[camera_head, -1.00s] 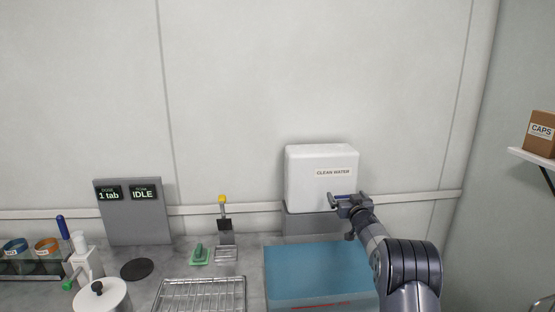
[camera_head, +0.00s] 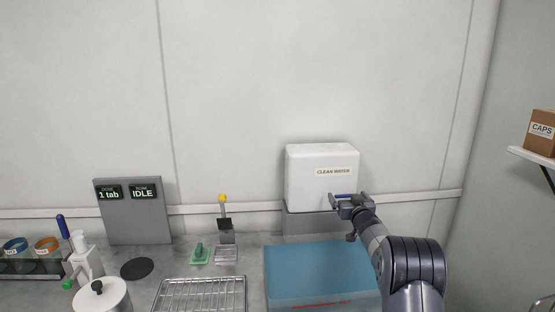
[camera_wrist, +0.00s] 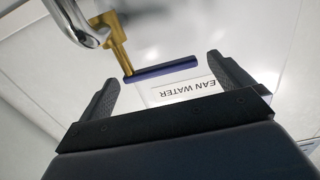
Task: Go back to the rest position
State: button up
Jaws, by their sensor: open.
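My gripper (camera_head: 346,199) is open in front of the lower right of the white clean water box (camera_head: 305,180), which stands on a grey block. In the wrist view, my gripper (camera_wrist: 165,85) has its two dark fingers spread apart. A blue lever handle (camera_wrist: 165,69) on a brass stem (camera_wrist: 115,45) lies across the space between and just beyond the fingertips. I cannot tell whether the fingers touch it. A curved metal spout (camera_wrist: 78,22) shows at the upper left. In the head view the tap is mostly hidden by my gripper.
A wire rack (camera_head: 200,296), a green-based tool (camera_head: 199,256) and a grey display panel (camera_head: 133,215) are to the left. A wall shelf (camera_head: 535,158) with a CAPS box (camera_head: 540,135) is at the right.

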jog(key=s+b, duration=0.2)
jog(key=s, duration=0.6)
jog(key=w+p, duration=0.3)
jog(key=w, duration=0.7)
jog(key=shift+a, duration=0.1)
jog(key=shift+w+r+p, duration=0.1)
jog(key=shift+r+p, duration=0.1)
jog(key=shift+p, duration=0.3)
jog(key=shift+n+y+p, duration=0.3)
jog(key=shift+y+p, duration=0.2)
jog(key=shift+p, duration=0.45)
jog(key=shift+s+n+y+p, duration=0.2)
jog(key=shift+n+y+p, duration=0.15)
jog(key=shift+p, duration=0.5)
jog(key=shift+s+n+g+y+p, duration=0.1)
jog(key=shift+n+g+y+p, duration=0.25)
jog(key=shift+y+p, duration=0.4)
